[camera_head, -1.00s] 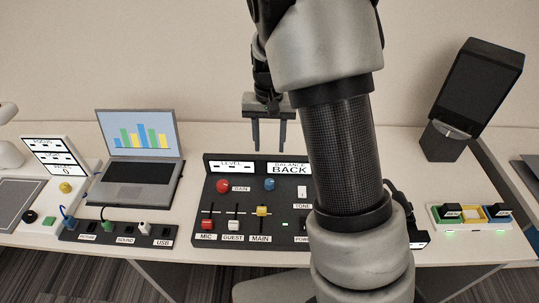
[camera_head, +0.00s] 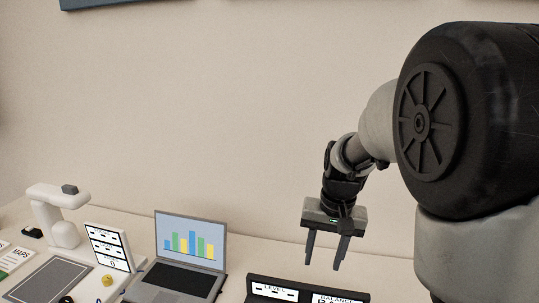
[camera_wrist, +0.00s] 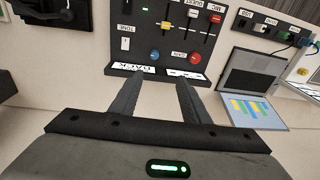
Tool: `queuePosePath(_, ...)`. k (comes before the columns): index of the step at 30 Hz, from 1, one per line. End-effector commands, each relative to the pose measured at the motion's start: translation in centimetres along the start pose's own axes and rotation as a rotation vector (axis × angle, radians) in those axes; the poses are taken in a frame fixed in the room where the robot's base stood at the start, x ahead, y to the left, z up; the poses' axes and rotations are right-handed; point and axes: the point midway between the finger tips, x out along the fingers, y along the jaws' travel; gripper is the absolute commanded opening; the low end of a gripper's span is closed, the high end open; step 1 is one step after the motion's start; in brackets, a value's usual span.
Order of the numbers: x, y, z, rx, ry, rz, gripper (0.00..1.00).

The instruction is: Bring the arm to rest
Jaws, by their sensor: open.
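My gripper (camera_head: 326,252) is open and empty in the head view, its two fingers pointing down in front of the wall, above and behind the top of the dark mixer panel (camera_head: 262,287). In the wrist view my gripper (camera_wrist: 160,82) has its fingers spread apart with nothing between them. The mixer panel also shows there beyond the fingertips (camera_wrist: 142,30), with red, blue and yellow knobs and sliders. My arm fills the right side of the head view and hides what lies behind it.
An open laptop (camera_head: 190,240) with a bar chart stands left of the panel. Farther left are a small display (camera_head: 107,248), a yellow button (camera_head: 107,280), a white lamp-like device (camera_head: 62,215) and a grey pad (camera_head: 48,280).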

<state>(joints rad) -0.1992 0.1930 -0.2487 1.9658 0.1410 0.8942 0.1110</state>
Motion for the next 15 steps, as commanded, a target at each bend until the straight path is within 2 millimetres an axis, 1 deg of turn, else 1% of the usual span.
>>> queuePosePath(1,-3.3,0.1,1.3,-0.016,0.038,-0.024,0.42)
queuePosePath(3,-6.3,0.4,3.4,-0.048,0.081,-0.044,0.42)
queuePosePath(5,-8.7,0.7,5.3,-0.076,0.121,-0.055,0.42)
queuePosePath(6,-10.1,0.9,6.6,-0.095,0.148,-0.059,0.42)
queuePosePath(8,-11.9,1.2,8.5,-0.124,0.191,-0.060,0.42)
queuePosePath(9,-13.0,1.6,9.8,-0.143,0.220,-0.057,0.42)
queuePosePath(10,-13.7,1.7,10.7,-0.156,0.241,-0.054,0.42)
queuePosePath(12,-14.9,2.3,12.7,-0.184,0.287,-0.042,0.42)
queuePosePath(15,-15.9,2.9,14.9,-0.217,0.340,-0.020,0.42)
